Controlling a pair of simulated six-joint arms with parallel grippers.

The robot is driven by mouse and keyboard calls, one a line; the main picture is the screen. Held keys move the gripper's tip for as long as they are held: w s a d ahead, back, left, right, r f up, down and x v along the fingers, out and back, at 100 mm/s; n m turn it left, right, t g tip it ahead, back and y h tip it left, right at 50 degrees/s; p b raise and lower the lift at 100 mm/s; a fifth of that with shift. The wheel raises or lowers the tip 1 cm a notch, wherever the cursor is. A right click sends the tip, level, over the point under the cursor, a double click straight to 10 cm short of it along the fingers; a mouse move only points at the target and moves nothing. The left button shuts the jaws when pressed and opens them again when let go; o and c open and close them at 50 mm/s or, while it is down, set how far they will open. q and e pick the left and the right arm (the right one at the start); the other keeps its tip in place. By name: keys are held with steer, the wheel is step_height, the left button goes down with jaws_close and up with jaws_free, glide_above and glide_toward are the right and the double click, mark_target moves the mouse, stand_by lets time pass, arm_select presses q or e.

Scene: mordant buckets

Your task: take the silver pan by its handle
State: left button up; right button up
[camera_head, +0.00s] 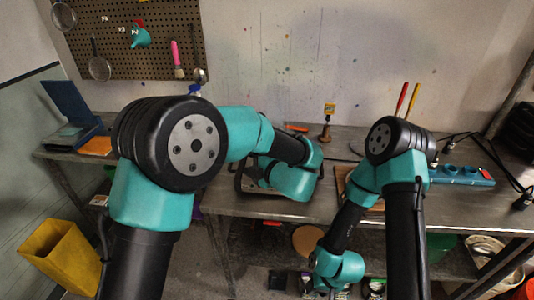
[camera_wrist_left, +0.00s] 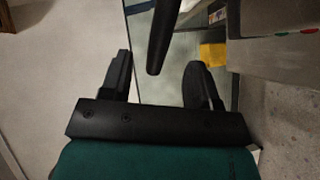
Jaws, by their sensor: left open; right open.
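I cannot pick out the silver pan for certain. A round grey shape (camera_head: 357,147) on the bench is mostly hidden behind my right arm. A dark-rimmed shallow thing (camera_head: 238,187) shows on the bench around my left forearm, which covers much of it. My left gripper (camera_wrist_left: 160,78) is open in the left wrist view. A dark rod with a rounded end (camera_wrist_left: 163,35) comes down from the top of that view between the two fingertips; I cannot tell whether it touches them or what it belongs to. My right forearm reaches down at the bench front, and its fingers are not visible.
A pegboard (camera_head: 150,75) with hanging tools is on the back wall. A blue block (camera_head: 465,175) and cables are at the bench's right. A yellow bin (camera_head: 62,257) stands on the floor at left. The lower shelf holds several bowls (camera_head: 485,247).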

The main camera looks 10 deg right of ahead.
arm_select(q)
steer(key=shift+x, duration=3.15)
steer(key=shift+s, duration=0.1)
steer(key=shift+c, duration=0.4)
steer(key=shift+r, duration=0.1)
jaws_close()
steer(key=shift+r, duration=1.8)
steer(key=s+r, duration=0.1)
steer(key=s, duration=1.4)
steer(key=shift+s, duration=0.4)
steer(key=shift+a+r, duration=0.1)
steer(key=shift+r, duration=0.05)
